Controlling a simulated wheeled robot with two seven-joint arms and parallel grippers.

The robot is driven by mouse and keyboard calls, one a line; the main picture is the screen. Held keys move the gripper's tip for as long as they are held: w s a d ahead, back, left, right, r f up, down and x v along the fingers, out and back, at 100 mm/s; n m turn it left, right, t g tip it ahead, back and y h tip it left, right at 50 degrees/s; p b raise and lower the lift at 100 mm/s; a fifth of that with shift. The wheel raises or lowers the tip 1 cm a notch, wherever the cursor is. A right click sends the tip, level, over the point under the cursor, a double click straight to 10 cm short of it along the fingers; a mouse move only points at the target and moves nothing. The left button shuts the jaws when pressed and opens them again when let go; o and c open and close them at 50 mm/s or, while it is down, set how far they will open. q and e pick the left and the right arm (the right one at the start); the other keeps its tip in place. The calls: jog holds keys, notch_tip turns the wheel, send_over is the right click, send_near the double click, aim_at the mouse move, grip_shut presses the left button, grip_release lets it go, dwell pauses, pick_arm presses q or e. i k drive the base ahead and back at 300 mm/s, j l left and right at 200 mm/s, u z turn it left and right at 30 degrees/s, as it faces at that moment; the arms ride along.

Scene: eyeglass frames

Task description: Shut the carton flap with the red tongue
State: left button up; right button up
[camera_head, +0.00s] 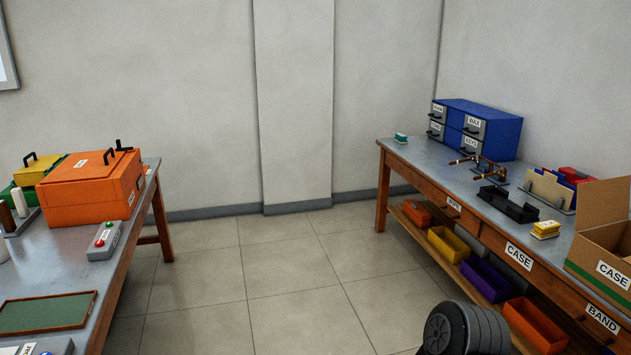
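A brown cardboard carton (594,266) with a CASE label stands at the right edge of the picture, on the right workbench. The picture's edge cuts it off. Its top looks open, and a tall cardboard panel (602,204) stands upright at its far side. I cannot make out a red tongue on the part of the carton that shows. Neither of my grippers is in view; no fingertips show.
The right workbench (425,165) also holds a blue drawer cabinet (487,118), eyeglass frames on a stand (490,165), a black tray (507,204) and a yellow block (546,227). Coloured bins sit below. An orange box (88,190) stands on the left bench.

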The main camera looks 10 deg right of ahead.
aim_at(606, 201)
jog(key=i+j+z, duration=0.1)
jog(key=i+z, duration=0.35)
jog(key=i+j+z, duration=0.25)
jog(key=i+z, duration=0.15)
jog(key=i+j+z, duration=0.7)
jog(key=j+z, duration=0.15)
jog(key=i+j+z, duration=0.25)
jog(key=j+z, duration=0.2)
jog(key=j, duration=0.2)
jog(key=i+j+z, duration=0.1)
jog(key=j+z, duration=0.35)
jog(key=j, duration=0.15)
jog(key=j+z, duration=0.4)
jog(key=j, duration=0.3)
jog(key=j+z, duration=0.45)
jog(key=j, duration=0.2)
jog(key=k, duration=0.05)
